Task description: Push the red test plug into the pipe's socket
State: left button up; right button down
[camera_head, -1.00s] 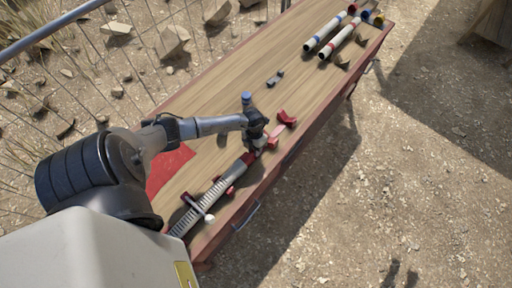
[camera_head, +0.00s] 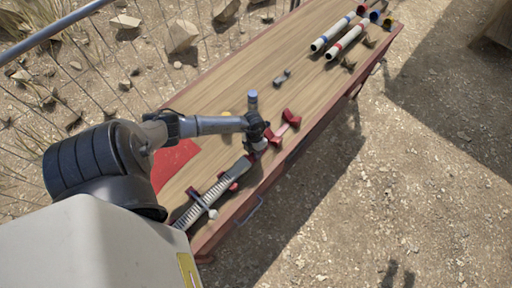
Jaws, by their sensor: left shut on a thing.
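My left gripper (camera_head: 257,147) is over the right part of the bench, pointing down at the upper end of the ribbed grey pipe (camera_head: 212,194). It is shut on what seems to be the red test plug, which is mostly hidden by the gripper. Red shows at the pipe's upper end (camera_head: 250,158), right beside the fingers. I cannot tell whether it is the plug or the socket, or how far the plug is in. The pipe lies slanting in dark red supports, with a white knob (camera_head: 213,214) beside it. My right gripper is not in view.
Red blocks (camera_head: 291,117) with a pink piece between them stand just beyond the gripper. White pipes with blue and red bands (camera_head: 340,44) lie at the bench's far end. A small grey part (camera_head: 281,77) and a red mat (camera_head: 174,163) lie on the wooden bench (camera_head: 235,95).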

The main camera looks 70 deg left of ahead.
pick_arm(q)
jog(key=shift+s+d+p, duration=0.25)
jog(key=shift+s+p, duration=0.1)
jog(key=shift+s, duration=0.2)
jog(key=o, duration=0.8)
jog(key=shift+o, duration=0.2)
jog(key=shift+a+r, duration=0.15)
jog(key=shift+r, duration=0.3)
jog(key=v, duration=1.3)
